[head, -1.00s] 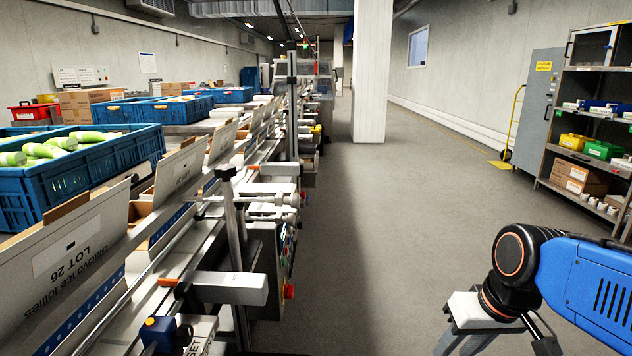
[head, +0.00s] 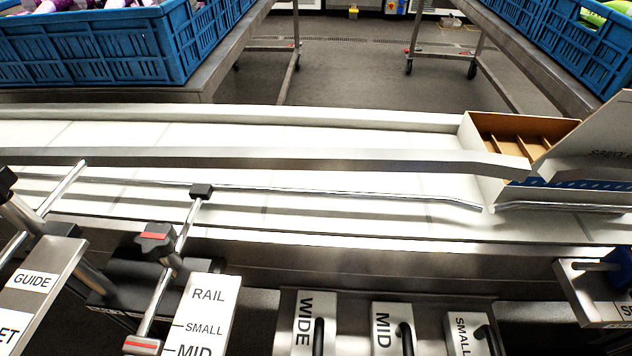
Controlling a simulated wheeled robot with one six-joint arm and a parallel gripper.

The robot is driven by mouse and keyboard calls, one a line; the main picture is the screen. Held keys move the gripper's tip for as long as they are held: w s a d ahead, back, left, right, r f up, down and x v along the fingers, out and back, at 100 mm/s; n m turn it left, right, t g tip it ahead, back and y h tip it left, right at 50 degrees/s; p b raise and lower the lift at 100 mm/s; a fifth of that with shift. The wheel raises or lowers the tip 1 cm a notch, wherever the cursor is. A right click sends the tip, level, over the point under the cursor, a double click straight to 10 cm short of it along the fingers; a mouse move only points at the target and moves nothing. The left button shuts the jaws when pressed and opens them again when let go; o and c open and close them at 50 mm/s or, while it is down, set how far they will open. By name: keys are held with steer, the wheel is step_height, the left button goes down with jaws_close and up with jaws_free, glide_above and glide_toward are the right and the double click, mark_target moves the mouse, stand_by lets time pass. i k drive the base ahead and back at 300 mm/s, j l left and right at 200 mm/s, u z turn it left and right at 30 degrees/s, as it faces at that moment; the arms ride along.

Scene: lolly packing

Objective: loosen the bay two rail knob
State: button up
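A dark knob with a red stripe (head: 155,238) stands beside a slanting metal rod (head: 165,290), left of a white scale plate (head: 200,320) reading RAIL, SMALL and MID. A second red-striped block (head: 143,345) sits on the rod's near end, at the bottom edge. The rod's far end carries a black clamp (head: 201,190) at a thin guide rail (head: 330,192) over the conveyor. No bay number shows, so I cannot tell which bay this is. My gripper is not in view.
Plates marked WIDE (head: 304,325), MID (head: 383,330) and SMALL (head: 462,335) with dark handles line the front. A GUIDE plate (head: 33,280) is at left. An open carton (head: 490,130) stands on the white conveyor (head: 300,125) at right. Blue crates (head: 130,50) stand behind.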

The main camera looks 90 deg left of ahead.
mark_target(157, 240)
steer(key=k+l+u, duration=0.15)
steer(key=k+l, duration=1.05)
steer(key=l+u, duration=0.15)
steer(key=u, duration=2.15)
steer(key=k+j+u, duration=0.2)
steer(key=i+j+u, duration=0.2)
steer(key=k+l, duration=0.1)
